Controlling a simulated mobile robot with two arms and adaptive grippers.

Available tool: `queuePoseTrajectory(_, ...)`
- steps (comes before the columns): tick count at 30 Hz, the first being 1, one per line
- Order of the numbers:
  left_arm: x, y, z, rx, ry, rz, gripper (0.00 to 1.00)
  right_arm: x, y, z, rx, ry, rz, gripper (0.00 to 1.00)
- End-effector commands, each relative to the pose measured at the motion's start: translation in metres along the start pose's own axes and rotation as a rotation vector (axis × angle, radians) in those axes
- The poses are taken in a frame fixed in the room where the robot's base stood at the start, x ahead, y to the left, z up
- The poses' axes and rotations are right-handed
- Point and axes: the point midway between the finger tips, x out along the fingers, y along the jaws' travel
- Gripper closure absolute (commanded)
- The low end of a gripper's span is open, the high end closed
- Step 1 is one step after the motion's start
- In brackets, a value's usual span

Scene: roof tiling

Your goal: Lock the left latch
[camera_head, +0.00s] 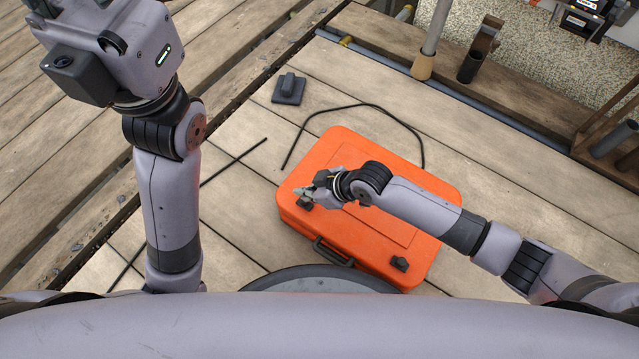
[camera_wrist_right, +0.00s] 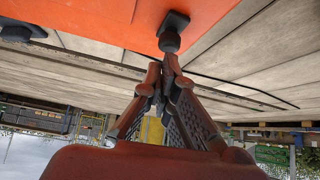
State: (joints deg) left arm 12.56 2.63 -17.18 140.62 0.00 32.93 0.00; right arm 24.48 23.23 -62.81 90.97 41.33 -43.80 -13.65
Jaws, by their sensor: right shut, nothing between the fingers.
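An orange case (camera_head: 345,150) lies closed on the wooden decking. Its left latch (camera_head: 304,204) is a small black piece at the near left edge of the lid. My right gripper (camera_head: 301,192) is over that corner, with its fingertips just beside the latch. In the right wrist view, the fingers (camera_wrist_right: 167,68) are shut and empty, and their tips are close to the black latch knob (camera_wrist_right: 170,40). I cannot tell whether they touch it. The latch's lock state is unclear. My left arm rises at the left, and its gripper is out of frame.
The case has a black right latch (camera_head: 399,264) and a front handle (camera_head: 333,253). A black cable (camera_head: 365,105) curves behind the case. A small dark block (camera_head: 289,89) lies beyond it. A pole (camera_head: 432,40) and pipe rail stand at the back.

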Motion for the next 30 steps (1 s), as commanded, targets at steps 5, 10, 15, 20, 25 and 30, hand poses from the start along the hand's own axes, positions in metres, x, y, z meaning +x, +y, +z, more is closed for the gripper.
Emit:
queuePoseTrajectory(5,0.000,0.000,0.000,0.000,0.000,0.000,1.00,-0.037,0.001,-0.003,-0.003,0.008,0.002,1.00)
queuePoseTrajectory(10,0.000,0.000,0.000,0.000,0.000,0.000,1.00,-0.068,0.001,-0.003,-0.002,0.010,0.002,1.00)
queuePoseTrajectory(15,0.000,0.000,0.000,0.000,0.000,0.000,1.00,-0.088,0.000,-0.004,-0.003,0.011,0.001,1.00)
queuePoseTrajectory(20,0.000,0.000,0.000,0.000,0.000,0.000,1.00,-0.095,0.000,-0.004,-0.001,0.012,0.000,1.00)
queuePoseTrajectory(25,0.000,0.000,0.000,0.000,0.000,0.000,1.00,-0.095,0.000,-0.005,-0.002,0.012,0.000,1.00)
queuePoseTrajectory(30,0.000,0.000,0.000,0.000,0.000,0.000,1.00,-0.095,0.000,-0.005,-0.002,0.013,0.000,1.00)
